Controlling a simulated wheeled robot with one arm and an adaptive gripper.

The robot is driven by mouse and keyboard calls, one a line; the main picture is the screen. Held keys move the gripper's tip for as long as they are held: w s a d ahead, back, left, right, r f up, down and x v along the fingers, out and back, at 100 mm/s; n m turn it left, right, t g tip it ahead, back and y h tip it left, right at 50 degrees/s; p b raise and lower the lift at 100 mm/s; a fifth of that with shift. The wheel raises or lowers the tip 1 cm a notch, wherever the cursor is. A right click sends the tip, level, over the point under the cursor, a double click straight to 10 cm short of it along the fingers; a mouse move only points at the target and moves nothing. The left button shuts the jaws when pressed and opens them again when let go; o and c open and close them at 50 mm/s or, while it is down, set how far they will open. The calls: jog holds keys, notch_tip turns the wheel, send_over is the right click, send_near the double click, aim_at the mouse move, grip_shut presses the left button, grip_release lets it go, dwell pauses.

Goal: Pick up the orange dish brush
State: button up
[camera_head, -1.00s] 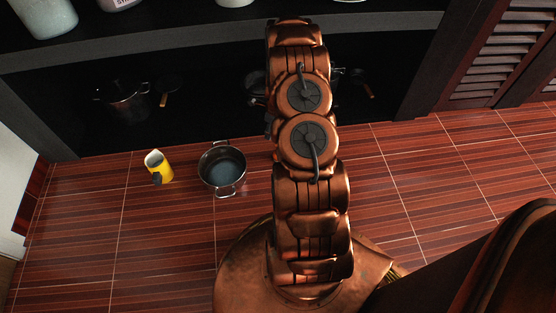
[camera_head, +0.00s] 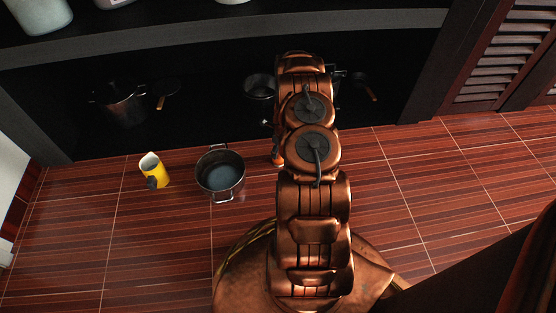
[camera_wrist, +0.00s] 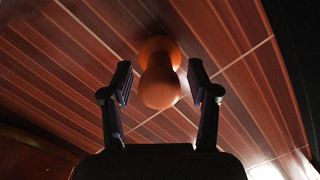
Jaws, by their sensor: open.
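The orange dish brush (camera_wrist: 159,82) shows in the wrist view as a rounded, waisted orange shape over the wooden floor. My gripper (camera_wrist: 160,84) is open, with one dark finger on each side of the brush and visible gaps between. Whether the brush stands upright or leans I cannot tell. In the head view a small orange piece (camera_head: 277,157), probably the brush, shows at the left edge of my arm. My arm hides the rest of it, and the gripper is hidden there too.
Pans and another pot (camera_head: 119,103) sit in the dark recess under the counter (camera_head: 210,49). Floor to the right is clear.

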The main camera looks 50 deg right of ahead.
notch_tip(320, 180, down, 2)
jog(key=shift+w+f, duration=0.1)
jog(key=shift+w, duration=0.05)
jog(key=shift+c, duration=0.3)
grip_shut()
jog(key=shift+r, duration=0.2)
notch_tip(320, 180, up, 4)
jog(key=shift+a+r+p, duration=0.1)
jog(key=shift+p, duration=1.15)
jog(key=s+a+p, duration=0.1)
jog(key=s+a, duration=0.2)
jog(key=a, duration=0.4)
jog(key=s+a+p, duration=0.2)
jog(key=s+a, duration=0.2)
jog(key=a, duration=0.3)
jog(key=shift+s+r, duration=0.25)
jog(key=shift+r, duration=0.05)
jog(key=shift+w, duration=0.1)
